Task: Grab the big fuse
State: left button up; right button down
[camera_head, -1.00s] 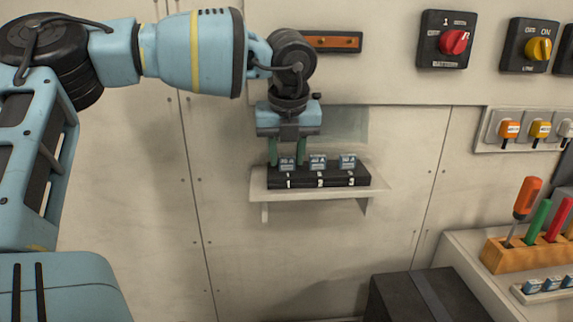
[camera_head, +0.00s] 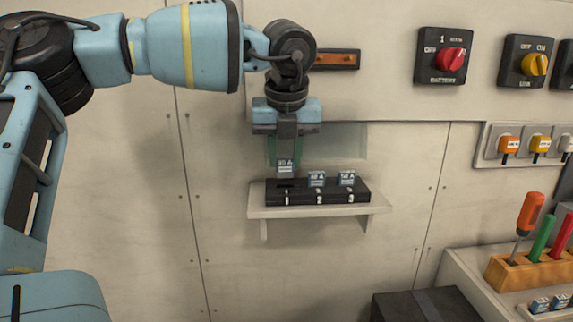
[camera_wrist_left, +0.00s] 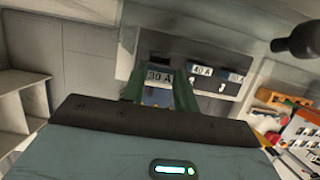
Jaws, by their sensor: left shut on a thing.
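My left gripper (camera_head: 285,160) is shut on a small blue fuse (camera_head: 285,170) with a white label. In the left wrist view the held fuse (camera_wrist_left: 159,77) reads 30 A between green fingers. It hangs just above position 1 of the black fuse block (camera_head: 303,196), and that slot looks empty. A fuse marked 40 A (camera_head: 317,179) sits in position 2. A third fuse (camera_head: 347,178) sits in position 3; its label seems to read 50 A. My right gripper is not in view.
The block rests on a small white wall shelf (camera_head: 258,212). A red battery switch (camera_head: 450,60) and a yellow switch (camera_head: 536,64) are on the wall at right. A wooden tool rack (camera_head: 500,270) and a dark box (camera_head: 395,305) are at lower right.

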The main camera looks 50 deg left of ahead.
pick_arm(q)
jog(key=s+d+r+b, duration=0.1)
jog(key=s+d+b, duration=0.1)
jog(key=s+d, duration=0.7)
jog(key=shift+s+d+r, duration=0.2)
jog(key=shift+s+d, duration=0.05)
jog(key=shift+s, duration=0.9)
